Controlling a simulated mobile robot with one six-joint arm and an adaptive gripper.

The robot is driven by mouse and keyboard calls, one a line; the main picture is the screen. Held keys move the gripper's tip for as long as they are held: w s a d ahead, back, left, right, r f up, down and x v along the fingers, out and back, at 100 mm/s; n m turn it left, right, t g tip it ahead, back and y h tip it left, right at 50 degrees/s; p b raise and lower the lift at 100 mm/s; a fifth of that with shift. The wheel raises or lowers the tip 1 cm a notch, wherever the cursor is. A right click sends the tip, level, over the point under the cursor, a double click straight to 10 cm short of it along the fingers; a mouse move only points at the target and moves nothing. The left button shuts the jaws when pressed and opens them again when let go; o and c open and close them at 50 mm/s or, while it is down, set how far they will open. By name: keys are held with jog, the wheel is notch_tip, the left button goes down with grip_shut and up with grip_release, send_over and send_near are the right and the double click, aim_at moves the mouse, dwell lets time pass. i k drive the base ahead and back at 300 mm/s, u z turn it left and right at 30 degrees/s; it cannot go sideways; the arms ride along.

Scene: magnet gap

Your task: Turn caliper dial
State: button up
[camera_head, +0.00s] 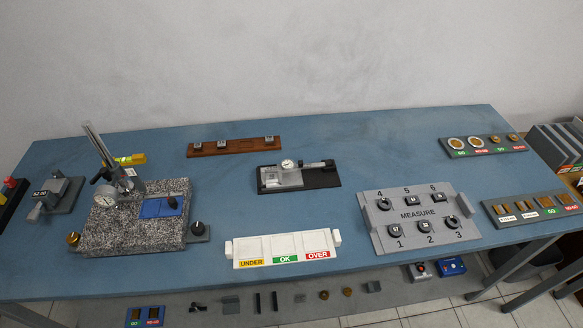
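A small device with a round white dial (288,164) lies on a black base (322,181) near the middle of the blue table. It has a grey block at its left end and a bar reaching right, and it looks like the dial caliper. The dial's needle and marks are too small to read. A second round dial (106,196) hangs from a metal stand over a speckled granite block at the left. My gripper is not in view, and nothing is seen touching either dial.
A white UNDER/OK/OVER tray (283,247) stands at the front middle, with a grey MEASURE panel (387,241) to its right. A wooden rack (234,149) lies behind the dial device. Gauge trays (483,146) line the right side.

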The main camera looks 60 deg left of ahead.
aim_at(292, 165)
jog(key=z, duration=0.05)
jog(key=k, duration=1.45)
jog(key=u, duration=1.75)
jog(key=i, duration=0.95)
jog(key=z, duration=0.15)
